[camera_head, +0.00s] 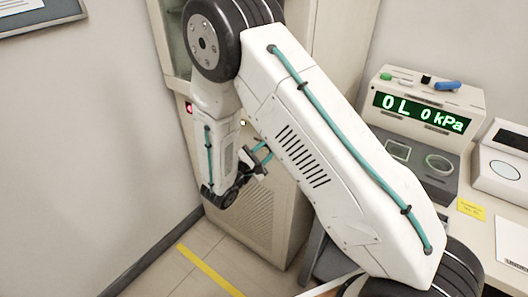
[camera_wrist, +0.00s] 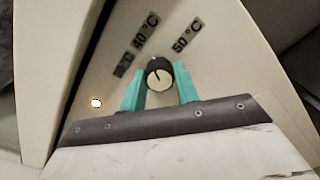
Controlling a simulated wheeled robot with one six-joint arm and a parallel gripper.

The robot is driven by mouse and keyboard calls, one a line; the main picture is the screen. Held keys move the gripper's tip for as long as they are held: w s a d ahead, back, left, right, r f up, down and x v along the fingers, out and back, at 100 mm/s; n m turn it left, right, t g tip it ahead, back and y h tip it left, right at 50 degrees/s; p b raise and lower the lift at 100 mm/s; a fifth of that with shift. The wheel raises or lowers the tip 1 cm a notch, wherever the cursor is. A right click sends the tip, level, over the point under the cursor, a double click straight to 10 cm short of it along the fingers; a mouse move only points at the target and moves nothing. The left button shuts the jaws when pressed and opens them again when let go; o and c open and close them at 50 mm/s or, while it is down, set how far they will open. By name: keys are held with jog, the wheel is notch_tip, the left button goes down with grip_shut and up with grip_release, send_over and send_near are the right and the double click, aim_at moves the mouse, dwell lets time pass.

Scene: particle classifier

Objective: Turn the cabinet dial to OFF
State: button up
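The cabinet dial (camera_wrist: 160,76) is a round knob with a pale face, a dark mark and a black rim. It sits on a beige panel below the printed labels 40 °C and 50 °C. A third label at the left is partly legible, and no OFF label can be read. My gripper (camera_wrist: 160,84) has one teal finger on each side of the dial, both appearing to touch its rim. In the head view my gripper (camera_head: 258,158) is at the front of the cabinet (camera_head: 262,222), and my arm hides the dial.
A small lit lamp (camera_wrist: 96,102) is on the panel left of the dial. At the right in the head view, a desk carries a device with a green display (camera_head: 424,111) and a second white device (camera_head: 505,165). A grey wall bounds the left side, with floor between.

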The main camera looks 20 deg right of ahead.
jog(key=c, duration=0.4)
jog(key=shift+o, duration=0.3)
jog(key=n, duration=0.5)
jog(key=shift+n, duration=0.3)
jog(key=n, duration=0.6)
jog(key=shift+s+f, duration=0.1)
jog(key=n, duration=0.6)
jog(key=shift+n, duration=0.4)
jog(key=n, duration=0.5)
jog(key=shift+n, duration=0.3)
